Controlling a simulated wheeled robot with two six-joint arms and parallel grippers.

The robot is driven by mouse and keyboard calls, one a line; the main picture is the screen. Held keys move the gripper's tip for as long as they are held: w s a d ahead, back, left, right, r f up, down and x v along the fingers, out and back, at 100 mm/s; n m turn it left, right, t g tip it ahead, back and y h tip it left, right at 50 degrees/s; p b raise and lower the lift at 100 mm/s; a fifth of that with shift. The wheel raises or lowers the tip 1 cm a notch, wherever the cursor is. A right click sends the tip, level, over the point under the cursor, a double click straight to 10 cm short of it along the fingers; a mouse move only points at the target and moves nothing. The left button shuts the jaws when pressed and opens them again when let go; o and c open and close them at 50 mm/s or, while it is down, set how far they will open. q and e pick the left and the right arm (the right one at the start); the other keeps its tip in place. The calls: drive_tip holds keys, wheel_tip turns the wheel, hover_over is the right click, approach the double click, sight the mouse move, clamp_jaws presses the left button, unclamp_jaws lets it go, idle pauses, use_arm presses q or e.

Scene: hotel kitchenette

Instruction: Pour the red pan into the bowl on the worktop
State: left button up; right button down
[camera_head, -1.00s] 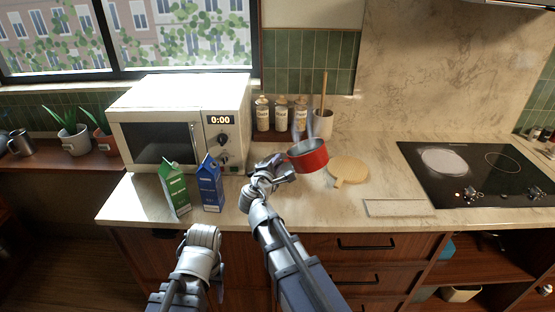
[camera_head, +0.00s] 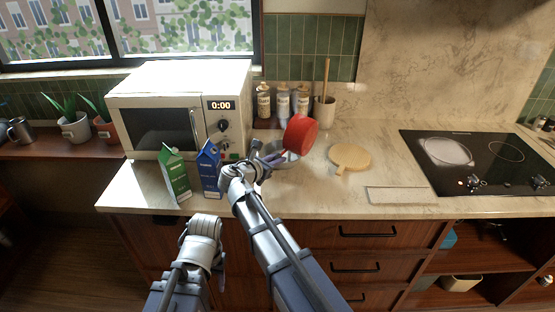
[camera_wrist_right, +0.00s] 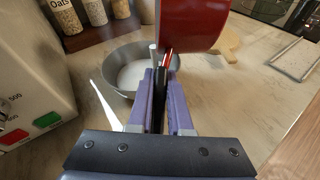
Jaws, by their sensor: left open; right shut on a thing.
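My right gripper (camera_head: 262,163) is shut on the dark handle (camera_wrist_right: 158,95) of the red pan (camera_head: 302,135). The pan is tipped steeply above the grey metal bowl (camera_head: 288,160) on the worktop. In the right wrist view the pan's red outside (camera_wrist_right: 192,22) fills the top, beside and above the bowl (camera_wrist_right: 113,62). The bowl stands upright, with a pale round area inside. The pan's inside is hidden, and I cannot tell whether anything is flowing. My left gripper (camera_head: 215,262) is low in front of the counter, open, with its fingers hardly visible.
A green carton (camera_head: 175,176) and a blue carton (camera_head: 209,170) stand left of my right gripper, before the microwave (camera_head: 180,110). Jars (camera_head: 282,102) and a utensil pot (camera_head: 324,106) stand behind. A round wooden board (camera_head: 350,156) and the hob (camera_head: 470,160) are right.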

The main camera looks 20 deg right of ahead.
drive_tip(key=n, duration=0.1)
drive_tip(key=n+g+h+b, duration=0.1)
drive_tip(key=n, duration=0.1)
drive_tip(key=shift+w+a, duration=0.2)
drive_tip(key=shift+w, duration=0.05)
drive_tip(key=shift+n+h+b, duration=0.4)
drive_tip(key=shift+n+h, duration=0.3)
drive_tip(key=shift+n, duration=0.4)
drive_tip(key=shift+s+r, duration=0.1)
